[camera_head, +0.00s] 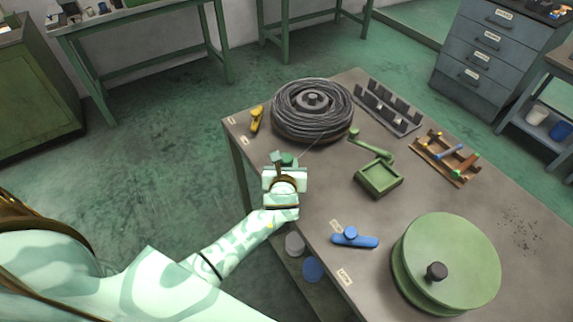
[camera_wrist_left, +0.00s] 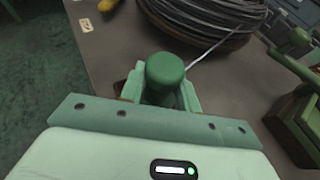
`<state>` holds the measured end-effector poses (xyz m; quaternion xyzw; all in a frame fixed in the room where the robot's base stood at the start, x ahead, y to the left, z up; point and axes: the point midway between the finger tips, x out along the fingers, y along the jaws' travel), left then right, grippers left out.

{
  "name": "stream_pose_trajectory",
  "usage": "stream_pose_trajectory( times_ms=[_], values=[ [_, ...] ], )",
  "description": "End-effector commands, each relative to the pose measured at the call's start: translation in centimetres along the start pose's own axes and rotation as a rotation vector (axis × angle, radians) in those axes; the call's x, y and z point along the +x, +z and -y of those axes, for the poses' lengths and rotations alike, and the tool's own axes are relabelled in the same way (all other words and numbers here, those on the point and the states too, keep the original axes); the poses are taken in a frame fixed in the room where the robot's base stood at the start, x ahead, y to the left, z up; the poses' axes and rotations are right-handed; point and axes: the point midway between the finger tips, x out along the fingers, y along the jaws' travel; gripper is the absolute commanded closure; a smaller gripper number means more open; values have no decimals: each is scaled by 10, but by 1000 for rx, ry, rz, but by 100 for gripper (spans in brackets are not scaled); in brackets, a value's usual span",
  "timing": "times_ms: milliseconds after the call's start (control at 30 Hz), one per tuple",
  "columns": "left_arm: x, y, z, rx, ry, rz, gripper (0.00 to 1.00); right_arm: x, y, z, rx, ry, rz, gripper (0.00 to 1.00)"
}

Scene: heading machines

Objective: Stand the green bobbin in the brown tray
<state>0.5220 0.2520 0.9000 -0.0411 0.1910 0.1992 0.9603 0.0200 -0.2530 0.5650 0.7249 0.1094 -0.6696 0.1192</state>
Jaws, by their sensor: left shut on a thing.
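The green bobbin (camera_head: 287,159) is between the fingers of my left gripper (camera_head: 285,166), near the left edge of the table. In the left wrist view its rounded dark green top (camera_wrist_left: 165,70) shows between the pale green fingers (camera_wrist_left: 162,92); its lower part is hidden by the gripper. My left gripper is shut on it. The brown tray (camera_head: 428,161) lies toward the right back of the table, well apart from the gripper, with blue, orange and other small coloured pieces in it. My right gripper is not in view.
A coil of dark wire (camera_head: 312,108) lies behind the gripper, with a thin pale strand reaching toward it. A green square pan (camera_head: 379,180) stands between gripper and tray. A grey slotted rack (camera_head: 388,106), blue tool (camera_head: 354,238) and large green drum (camera_head: 447,262) are also on the table.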

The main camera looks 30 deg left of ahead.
Motion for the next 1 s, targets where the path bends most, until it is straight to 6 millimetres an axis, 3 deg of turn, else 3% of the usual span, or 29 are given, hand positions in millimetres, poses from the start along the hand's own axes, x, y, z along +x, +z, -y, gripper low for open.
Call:
stream_pose_trajectory(
  times_ms=[100, 133, 200, 567, 1000],
  values=[
    [2, -3, 0, 1, 0, 0, 93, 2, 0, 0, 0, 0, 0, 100],
    [1, -3, 0, 1, 0, 0, 62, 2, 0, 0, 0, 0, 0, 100],
    [1, -3, 0, 1, 0, 0, 46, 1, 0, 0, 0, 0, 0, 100],
    [-4, 1, 0, 1, 0, 0, 46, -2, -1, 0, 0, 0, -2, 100],
    [-97, 2, 0, 0, -1, 0, 46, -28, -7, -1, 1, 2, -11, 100]
  ],
)
